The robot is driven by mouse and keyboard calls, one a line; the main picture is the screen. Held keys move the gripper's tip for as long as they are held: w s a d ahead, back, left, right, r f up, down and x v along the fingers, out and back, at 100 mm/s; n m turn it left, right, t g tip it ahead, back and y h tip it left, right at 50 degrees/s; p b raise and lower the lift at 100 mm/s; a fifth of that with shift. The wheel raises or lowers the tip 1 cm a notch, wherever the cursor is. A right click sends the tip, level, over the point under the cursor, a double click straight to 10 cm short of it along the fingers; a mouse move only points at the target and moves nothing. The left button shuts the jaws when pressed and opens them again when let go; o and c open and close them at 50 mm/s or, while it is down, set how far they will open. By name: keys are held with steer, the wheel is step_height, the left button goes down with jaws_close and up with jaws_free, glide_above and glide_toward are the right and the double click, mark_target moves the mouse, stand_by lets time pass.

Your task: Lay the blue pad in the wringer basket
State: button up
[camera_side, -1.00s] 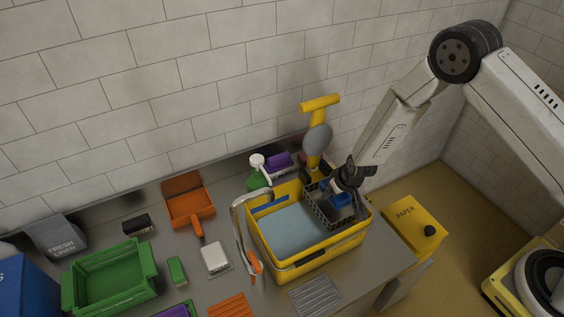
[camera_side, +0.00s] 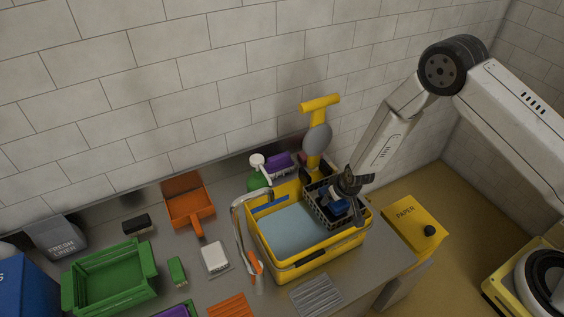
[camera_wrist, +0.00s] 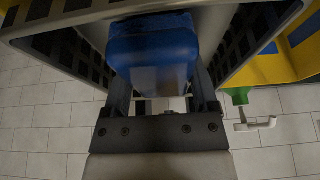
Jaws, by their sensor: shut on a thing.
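The blue pad (camera_wrist: 152,50) is between my gripper's fingers and fills the middle of the wrist view. In the side view the pad (camera_side: 339,207) shows as a small blue patch at the wringer basket, partly hidden by my gripper. The wringer basket (camera_side: 320,213) is a dark perforated box at the right end of the yellow bucket (camera_side: 290,268). Its slotted walls (camera_wrist: 62,62) stand on both sides of the pad in the wrist view. My gripper (camera_side: 347,203) is shut on the pad, with its fingers down at the basket. Whether the pad touches the basket floor is hidden.
The bucket holds pale blue water (camera_side: 292,230). A yellow press handle (camera_side: 319,104) rises behind the basket. A curved metal faucet (camera_side: 238,220) stands at the bucket's left. A green bottle (camera_side: 257,181) with a white spray head is behind. A yellow PAPER bin (camera_side: 413,226) stands to the right.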

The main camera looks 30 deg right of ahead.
steer(key=shift+f, duration=0.4)
stand_by(0.3)
steer(key=o, duration=1.1)
steer(key=shift+r, duration=0.1)
steer(key=shift+v, duration=3.85)
steer(key=shift+s+d+r, duration=0.1)
steer(key=shift+r, duration=0.4)
steer(key=s+d+r+g, duration=0.1)
steer(key=s+d+r, duration=0.2)
steer(key=s+r, duration=0.5)
steer(key=s+d+r, duration=0.3)
steer(key=s+r, duration=0.5)
steer(key=r, duration=0.2)
steer(key=shift+r+g, duration=0.35)
steer(key=shift+g, duration=0.05)
